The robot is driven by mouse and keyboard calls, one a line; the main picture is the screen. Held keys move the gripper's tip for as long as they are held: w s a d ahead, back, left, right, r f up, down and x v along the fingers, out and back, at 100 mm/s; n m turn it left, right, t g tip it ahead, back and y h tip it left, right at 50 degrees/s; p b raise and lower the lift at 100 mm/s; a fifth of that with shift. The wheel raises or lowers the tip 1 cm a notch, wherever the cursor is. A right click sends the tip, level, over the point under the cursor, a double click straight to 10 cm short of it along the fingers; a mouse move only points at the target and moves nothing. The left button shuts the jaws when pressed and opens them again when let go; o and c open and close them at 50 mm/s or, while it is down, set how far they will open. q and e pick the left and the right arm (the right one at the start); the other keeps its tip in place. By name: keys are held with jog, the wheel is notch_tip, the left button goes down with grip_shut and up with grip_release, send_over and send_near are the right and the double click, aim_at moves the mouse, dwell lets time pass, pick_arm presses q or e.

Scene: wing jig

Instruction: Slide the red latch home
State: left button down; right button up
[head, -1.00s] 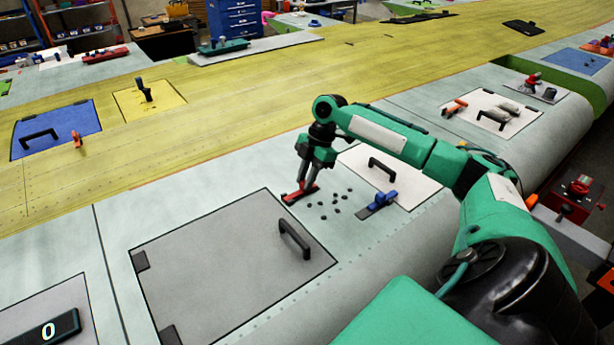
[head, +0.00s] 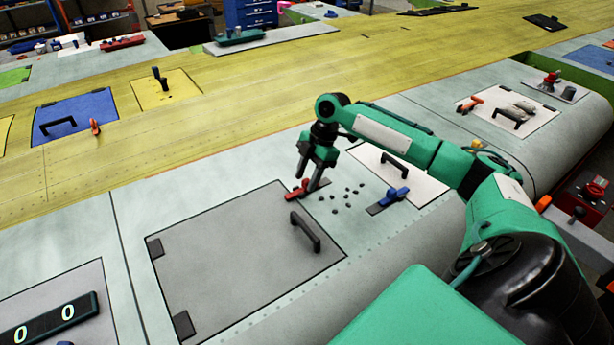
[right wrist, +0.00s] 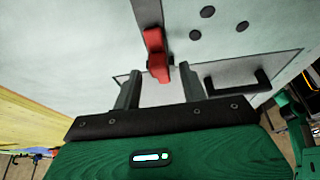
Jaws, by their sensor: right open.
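The red latch (head: 298,190) sits on a short dark rail (head: 322,184) by the far right corner of the grey panel (head: 225,245). Its red part is at the rail's left end, at the panel's edge; I cannot tell how far it overlaps that edge. My right gripper (head: 308,184) is low over the latch, fingers pointing down. In the right wrist view the red latch (right wrist: 157,55) shows between the two spread fingers, near their tips. The jaws are open; whether a finger touches the latch is unclear. My left gripper is out of view.
The grey panel has a black handle (head: 305,232). Several dark plugs (head: 347,197) lie right of the latch. Beyond them are a blue latch (head: 395,196) and a white panel with a black handle (head: 394,165). A dark display (head: 48,322) is at lower left.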

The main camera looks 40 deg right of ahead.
jog(key=b+v, duration=0.3)
jog(key=v, duration=1)
jog(key=shift+r, duration=0.3)
jog(key=shift+a, duration=0.1)
